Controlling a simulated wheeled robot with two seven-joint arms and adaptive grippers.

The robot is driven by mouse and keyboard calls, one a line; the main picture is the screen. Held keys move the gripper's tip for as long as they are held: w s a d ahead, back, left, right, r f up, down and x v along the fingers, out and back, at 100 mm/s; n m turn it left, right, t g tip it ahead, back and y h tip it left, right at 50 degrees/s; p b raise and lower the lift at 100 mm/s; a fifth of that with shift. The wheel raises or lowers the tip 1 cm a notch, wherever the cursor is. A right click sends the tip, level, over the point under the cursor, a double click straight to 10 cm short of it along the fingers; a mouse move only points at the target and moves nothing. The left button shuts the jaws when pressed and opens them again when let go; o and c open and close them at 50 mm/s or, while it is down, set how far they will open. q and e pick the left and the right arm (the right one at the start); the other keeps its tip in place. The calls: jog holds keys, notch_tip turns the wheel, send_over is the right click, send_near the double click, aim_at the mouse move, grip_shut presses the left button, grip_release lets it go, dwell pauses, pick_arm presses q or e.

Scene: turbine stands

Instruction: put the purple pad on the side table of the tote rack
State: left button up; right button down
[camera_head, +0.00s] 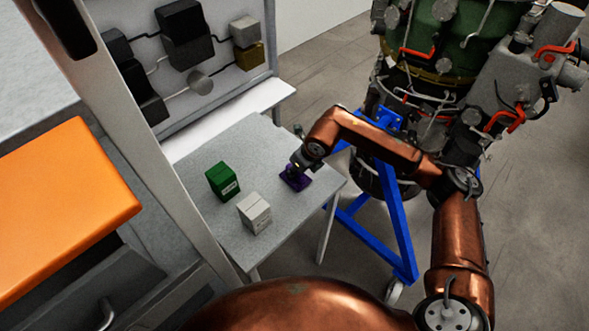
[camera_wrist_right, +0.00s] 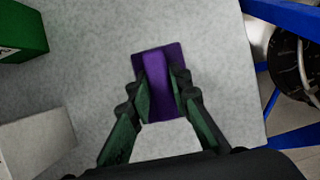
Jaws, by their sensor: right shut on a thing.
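The purple pad (camera_head: 295,179) is at the right part of the grey side table (camera_head: 252,153). In the right wrist view the purple pad (camera_wrist_right: 178,55) has a raised purple grip between the fingers. My right gripper (camera_head: 297,167) comes down from above and is shut on this raised part; it also shows in the right wrist view (camera_wrist_right: 160,90). The pad looks to be at or very near the table top; I cannot tell whether it touches. My left gripper does not show in either view.
A green box (camera_head: 222,181) and a white box (camera_head: 254,213) stand left of the pad on the same table. A panel with dark boxes (camera_head: 185,35) is behind. A turbine on a blue stand (camera_head: 399,225) is to the right. An orange surface (camera_head: 60,205) lies left.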

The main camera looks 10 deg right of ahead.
jog(key=shift+f, duration=0.3)
jog(key=c, duration=1.7)
grip_release()
jog(key=shift+o, duration=0.8)
jog(key=shift+r, duration=0.1)
jog(key=shift+p+v, duration=1.5)
jog(key=shift+v, duration=1.95)
